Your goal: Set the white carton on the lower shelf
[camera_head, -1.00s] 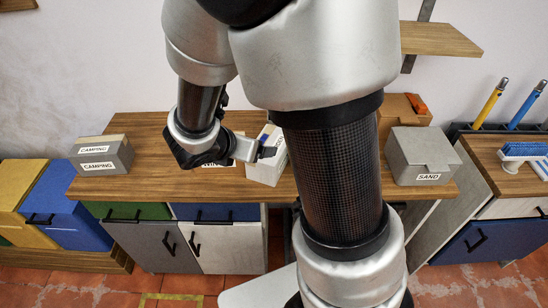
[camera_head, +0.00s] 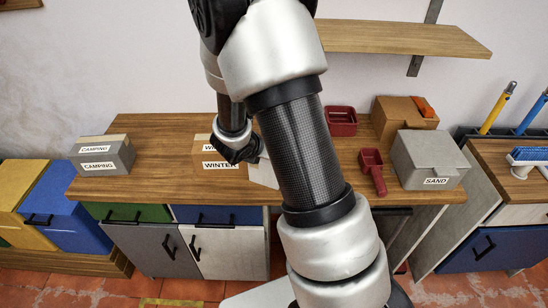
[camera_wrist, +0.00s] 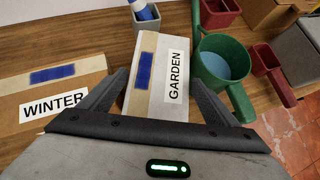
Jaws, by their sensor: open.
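The white carton (camera_wrist: 146,95), labelled GARDEN with a blue patch on its top, stands on the wooden worktop (camera_head: 165,132). My gripper (camera_wrist: 157,76) is open, with one finger on each side of the carton in the wrist view; I cannot tell whether they touch it. In the head view the white carton (camera_head: 262,174) shows only in part, because my arm hides the rest and my fingers. A wooden wall shelf (camera_head: 400,38) on a bracket is at the upper right. Another wooden edge (camera_head: 18,4) shows at the top left corner; I cannot tell which is lower.
A brown WINTER carton (camera_wrist: 55,95) is close left of the white one. A green handled container (camera_wrist: 222,62) is close on the right. The worktop's left part has free room.

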